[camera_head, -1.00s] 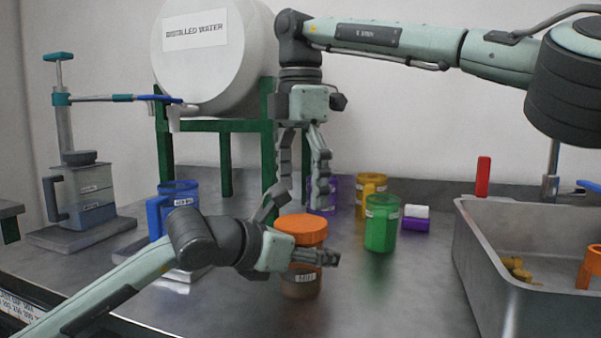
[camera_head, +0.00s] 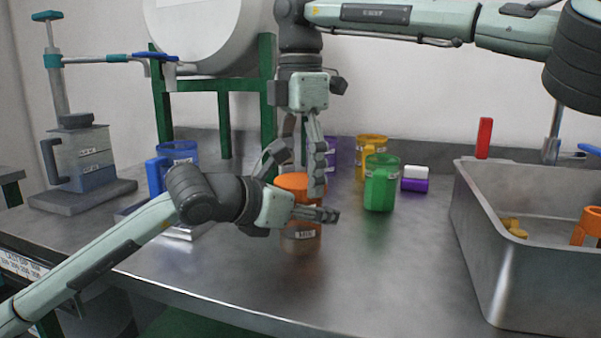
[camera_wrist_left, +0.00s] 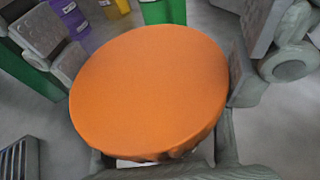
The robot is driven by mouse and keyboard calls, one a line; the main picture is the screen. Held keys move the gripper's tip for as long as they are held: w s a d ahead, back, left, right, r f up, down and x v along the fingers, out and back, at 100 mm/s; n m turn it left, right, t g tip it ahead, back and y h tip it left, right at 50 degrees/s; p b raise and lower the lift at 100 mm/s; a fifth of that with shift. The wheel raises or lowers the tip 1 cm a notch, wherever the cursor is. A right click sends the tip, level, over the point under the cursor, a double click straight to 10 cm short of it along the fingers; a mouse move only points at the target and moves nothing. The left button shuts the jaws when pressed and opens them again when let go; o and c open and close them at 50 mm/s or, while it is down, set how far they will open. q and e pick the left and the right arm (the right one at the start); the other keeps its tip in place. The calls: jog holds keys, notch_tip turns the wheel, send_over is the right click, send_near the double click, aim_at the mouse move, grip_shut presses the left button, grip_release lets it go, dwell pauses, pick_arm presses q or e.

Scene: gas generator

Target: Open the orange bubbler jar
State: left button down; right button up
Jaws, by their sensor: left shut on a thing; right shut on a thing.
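The orange bubbler jar (camera_head: 304,232) stands upright on the steel table, with a round orange lid (camera_head: 291,182) on top. The lid also fills the middle of the left wrist view (camera_wrist_left: 150,90). My left gripper (camera_head: 304,207) comes from the left and is shut on the jar's body, one finger across its front. My right gripper (camera_head: 303,180) points down from above and is shut on the lid, with fingers on either side of it. The far side of the jar is hidden. In the left wrist view, grey finger parts show around the lid.
A green mug (camera_head: 380,188), a yellow mug (camera_head: 371,146) and a purple mug (camera_head: 331,150) stand behind the jar to the right. A blue mug (camera_head: 178,153) is at the left. A metal tub (camera_head: 500,265) stands at the right. The front table is clear.

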jog(key=shift+c, duration=0.9)
jog(key=n, duration=1)
jog(key=o, duration=1.3)
jog(key=shift+r, duration=0.1)
